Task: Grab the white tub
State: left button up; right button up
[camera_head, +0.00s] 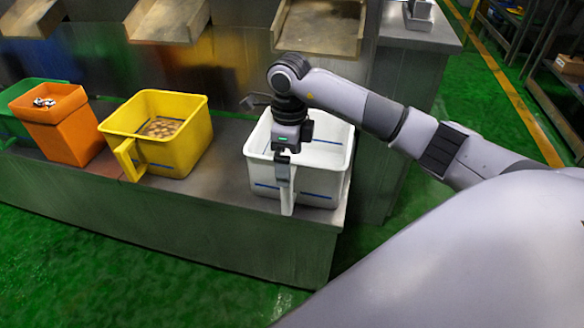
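The white tub (322,184) stands upright on the right end of the metal ledge, with a blue line along its wall and a handle (288,196) on its front side. My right arm reaches in from the right over the tub. My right gripper (283,160) points down at the top of the handle, at the tub's front rim. Its fingers overlap the handle in this view, so I cannot tell whether they are closed on it. The gripper's body hides part of the tub's inside. My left gripper is not in view.
A yellow tub (190,148) with brownish pieces inside, an orange bin (65,135) with small metallic parts and a green bin (12,128) stand left on the ledge (215,205). Metal chutes (318,28) hang above. Bare ledge separates the yellow and white tubs.

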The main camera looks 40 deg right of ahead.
jog(key=shift+w+f, duration=0.1)
jog(key=shift+f, duration=0.35)
notch_tip(320, 180, down, 7)
jog(key=shift+r+b, duration=0.15)
jog(key=shift+b, duration=0.9)
jog(key=shift+c, duration=0.3)
jog(key=shift+r, duration=0.1)
jog(key=c, duration=1.5)
